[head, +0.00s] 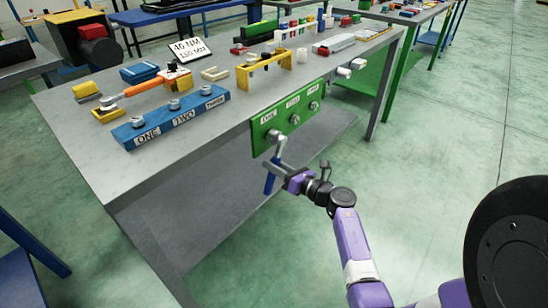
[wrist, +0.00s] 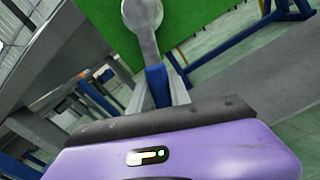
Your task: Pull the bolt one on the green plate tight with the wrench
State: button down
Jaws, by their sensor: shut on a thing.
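The green plate (head: 289,112) hangs on the table's side and carries labels ONE, TWO and THREE with a bolt under each. My gripper (head: 277,171) is shut on the wrench, just below and in front of the plate's left end. The wrench's grey head (head: 276,138) is at bolt one, and its blue handle (head: 269,184) points down. In the wrist view the round wrench head (wrist: 143,14) lies against the green plate (wrist: 190,18) and hides bolt one. I cannot tell how fully the head sits on it. Bolt two (head: 295,120) and bolt three (head: 313,106) are free.
The grey table (head: 85,132) holds a blue block (head: 172,118) marked ONE, TWO, THREE, an orange-handled tool (head: 146,86), a sign (head: 190,49) reading 40 NM and a yellow bracket (head: 265,66). Open green floor (head: 440,190) lies to the right.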

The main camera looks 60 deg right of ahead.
jog(key=shift+w+a+r+m+p, duration=0.1)
jog(key=shift+a+r+m+p, duration=0.4)
jog(key=shift+p, duration=0.5)
jog(key=shift+a+f+m+p, duration=0.1)
jog(key=shift+f+m+p, duration=0.05)
jog(key=shift+m+p, duration=0.2)
jog(key=shift+w+a+r+m+p, duration=0.15)
jog(key=shift+a+r+m+p, duration=0.4)
jog(key=shift+m+p, duration=0.6)
jog(key=shift+w+a+r+m+p, duration=0.15)
jog(key=shift+a+r+m+p, duration=0.5)
jog(key=shift+p, duration=0.8)
jog(key=shift+d+f+b, duration=0.3)
jog(key=shift+f+b, duration=0.15)
jog(key=p+v, duration=0.1)
jog(key=v, duration=0.5)
dwell(0.8)
jog(key=shift+n, duration=0.25)
